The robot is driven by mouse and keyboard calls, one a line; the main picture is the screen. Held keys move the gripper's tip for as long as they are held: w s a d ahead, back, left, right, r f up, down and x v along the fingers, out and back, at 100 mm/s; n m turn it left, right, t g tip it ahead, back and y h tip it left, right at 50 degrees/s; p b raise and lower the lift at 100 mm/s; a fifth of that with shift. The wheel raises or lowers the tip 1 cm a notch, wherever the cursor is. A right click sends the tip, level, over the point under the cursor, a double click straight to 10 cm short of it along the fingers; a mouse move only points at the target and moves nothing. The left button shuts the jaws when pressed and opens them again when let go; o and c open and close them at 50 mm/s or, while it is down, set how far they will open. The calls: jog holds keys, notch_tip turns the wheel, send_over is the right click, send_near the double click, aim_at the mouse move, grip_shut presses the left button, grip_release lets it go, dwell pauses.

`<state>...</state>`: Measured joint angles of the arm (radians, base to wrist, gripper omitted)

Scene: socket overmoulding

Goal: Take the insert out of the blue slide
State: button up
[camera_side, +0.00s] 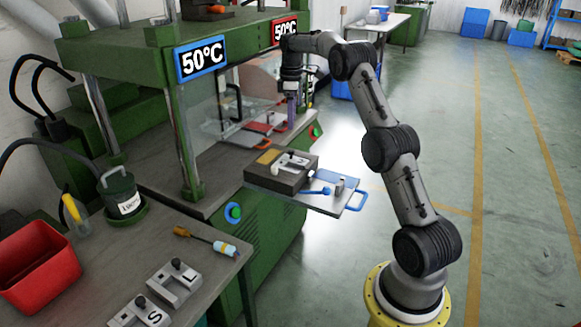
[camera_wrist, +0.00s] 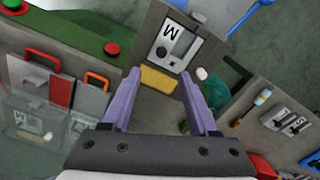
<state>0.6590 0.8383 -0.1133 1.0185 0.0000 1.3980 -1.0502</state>
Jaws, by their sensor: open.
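The blue slide (camera_side: 327,202), a plate with a blue handle, is pulled out from the press and carries a dark mould block (camera_side: 273,177). The light grey insert (camera_side: 293,162) sits on top of the block; in the wrist view the insert (camera_wrist: 183,48) shows beside a letter M. A yellow plate (camera_wrist: 158,79) lies next to it on the block. My gripper (camera_side: 291,112) is above and behind the block in the side view, apart from it. In the wrist view its purple fingers (camera_wrist: 161,75) are spread, with nothing between them.
The green press (camera_side: 110,60) has upright columns and 50°C signs. The front bench (camera_side: 200,262) holds inserts marked S and L (camera_side: 178,280), a screwdriver (camera_side: 205,240) and a red bin (camera_side: 38,265).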

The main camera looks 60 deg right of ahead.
send_near(291, 163)
jog(key=f, duration=0.1)
jog(key=d+f, duration=0.1)
jog(key=f, duration=0.1)
jog(key=w+d+f, duration=0.1)
jog(key=f, duration=0.1)
jog(key=shift+d+f, duration=0.1)
jog(key=shift+f, duration=0.1)
grip_shut()
jog(key=shift+w+r, duration=0.1)
jog(key=shift+r, duration=0.1)
dwell(1.2)
